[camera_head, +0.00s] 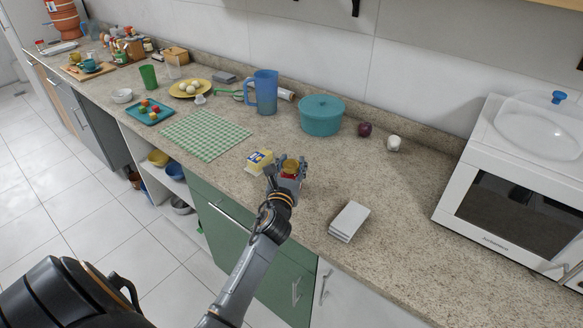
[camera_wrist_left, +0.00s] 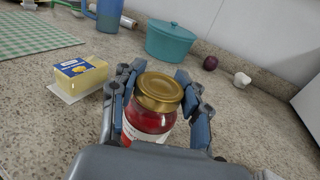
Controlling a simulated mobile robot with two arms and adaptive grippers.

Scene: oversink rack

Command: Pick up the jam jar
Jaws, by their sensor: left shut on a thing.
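The jam jar (camera_wrist_left: 152,110) is a red jar with a gold lid and a white label. It stands upright between the fingers of my left gripper (camera_wrist_left: 157,100) in the left wrist view. The fingers close on it from both sides, and its base is hidden. In the head view the jar's gold lid (camera_head: 290,165) shows between the fingers of my left gripper (camera_head: 287,176), over the counter's front part. I cannot tell whether the jar touches the counter. My right gripper is not in view.
A butter pack (camera_head: 259,160) lies just left of the jar. A white stack (camera_head: 349,221) lies to the right, near the counter edge. A teal pot (camera_head: 321,116) and a blue pitcher (camera_head: 264,92) stand behind. A white microwave (camera_head: 520,190) is at far right.

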